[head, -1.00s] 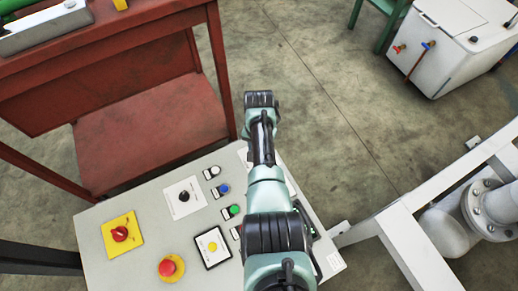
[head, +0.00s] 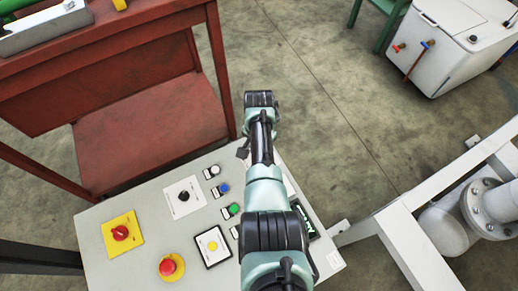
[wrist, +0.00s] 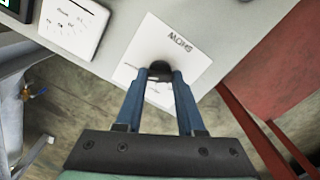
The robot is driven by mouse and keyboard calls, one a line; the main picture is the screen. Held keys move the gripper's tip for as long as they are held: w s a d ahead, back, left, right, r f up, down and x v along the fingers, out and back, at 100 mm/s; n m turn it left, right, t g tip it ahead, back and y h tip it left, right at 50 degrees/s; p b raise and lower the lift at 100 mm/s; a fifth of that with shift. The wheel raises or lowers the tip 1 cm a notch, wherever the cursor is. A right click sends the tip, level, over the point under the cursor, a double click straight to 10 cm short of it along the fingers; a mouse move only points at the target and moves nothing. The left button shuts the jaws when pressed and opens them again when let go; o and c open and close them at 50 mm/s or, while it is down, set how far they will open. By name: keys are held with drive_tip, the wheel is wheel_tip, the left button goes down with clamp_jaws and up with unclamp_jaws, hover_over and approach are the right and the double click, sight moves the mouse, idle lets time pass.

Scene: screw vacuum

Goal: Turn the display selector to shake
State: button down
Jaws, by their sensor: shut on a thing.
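In the wrist view, a small black knob (wrist: 160,67) sits on a white label plate (wrist: 184,42) on the grey panel. I take this to be the display selector. A printed word on the plate appears upside down and seems to read "SHOW"; other print is partly hidden behind the fingers. My gripper (wrist: 160,76) is shut on the knob, with one blue finger on each side of it. The knob's pointer direction cannot be made out. In the head view my arm hides the knob and fingertips.
The grey control panel (head: 105,275) carries a red emergency button (head: 171,267), a red-on-yellow switch (head: 120,233), a green button (head: 231,210) and another black knob (head: 183,196). A lit display (head: 305,220) lies right of my arm. A red bench (head: 150,130) stands close to the left.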

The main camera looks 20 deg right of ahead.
drive_tip(key=c, duration=0.5)
unclamp_jaws()
wheel_tip(320, 180, up, 13)
drive_tip(key=p, duration=0.6)
drive_tip(key=shift+w+r, duration=0.1)
